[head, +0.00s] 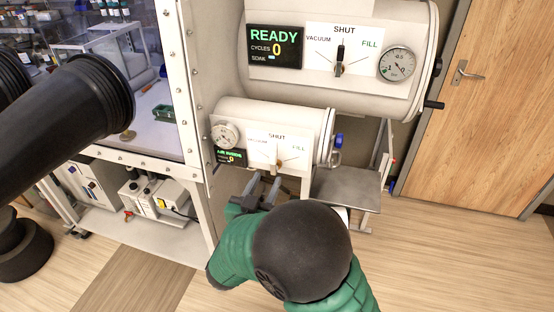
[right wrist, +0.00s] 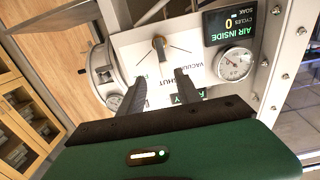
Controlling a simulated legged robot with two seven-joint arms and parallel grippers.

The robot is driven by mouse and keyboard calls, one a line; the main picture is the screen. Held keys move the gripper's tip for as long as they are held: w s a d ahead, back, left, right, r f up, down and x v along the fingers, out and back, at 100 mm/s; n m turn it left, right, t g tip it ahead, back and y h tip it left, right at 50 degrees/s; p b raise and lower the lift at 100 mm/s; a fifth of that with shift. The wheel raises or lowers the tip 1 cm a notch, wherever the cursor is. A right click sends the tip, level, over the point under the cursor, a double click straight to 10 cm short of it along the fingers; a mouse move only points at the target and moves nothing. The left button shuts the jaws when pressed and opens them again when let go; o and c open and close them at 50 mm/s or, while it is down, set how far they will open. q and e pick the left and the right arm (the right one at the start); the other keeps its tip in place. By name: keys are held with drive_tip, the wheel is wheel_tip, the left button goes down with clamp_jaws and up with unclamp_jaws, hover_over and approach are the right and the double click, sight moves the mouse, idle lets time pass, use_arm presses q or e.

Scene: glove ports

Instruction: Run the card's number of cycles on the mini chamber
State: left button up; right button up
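The mini chamber (head: 268,110) is the small lower white cylinder. Its panel (head: 262,150) reads VACUUM, SHUT and FILL around a small valve handle (head: 280,163); I cannot tell its exact setting. The handle also shows in the right wrist view (right wrist: 159,48), where the panel appears upside down. Its display (right wrist: 230,27) reads AIR INSIDE, cycles 0. A round gauge (head: 226,136) sits beside it. My right gripper (head: 260,187) is open and empty, just below and in front of the panel, its fingers apart on either side in the wrist view (right wrist: 158,92). No card is legible.
The large chamber (head: 345,95) above reads READY, cycles 0, with its handle near SHUT. A blue-tipped latch (head: 339,140) is on the mini chamber's right end, above a grey shelf (head: 345,188). Black glove sleeves (head: 75,110) jut out at left. A wooden door (head: 500,110) stands right.

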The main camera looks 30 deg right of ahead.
sight(272, 162)
drive_tip(key=x, duration=0.9)
drive_tip(key=shift+w+a+r, duration=0.15)
drive_tip(key=shift+w+a, duration=0.2)
drive_tip(key=shift+w, duration=0.05)
drive_tip(key=shift+d, duration=0.45)
drive_tip(key=shift+a, duration=0.35)
drive_tip(key=c, duration=0.7)
clamp_jaws()
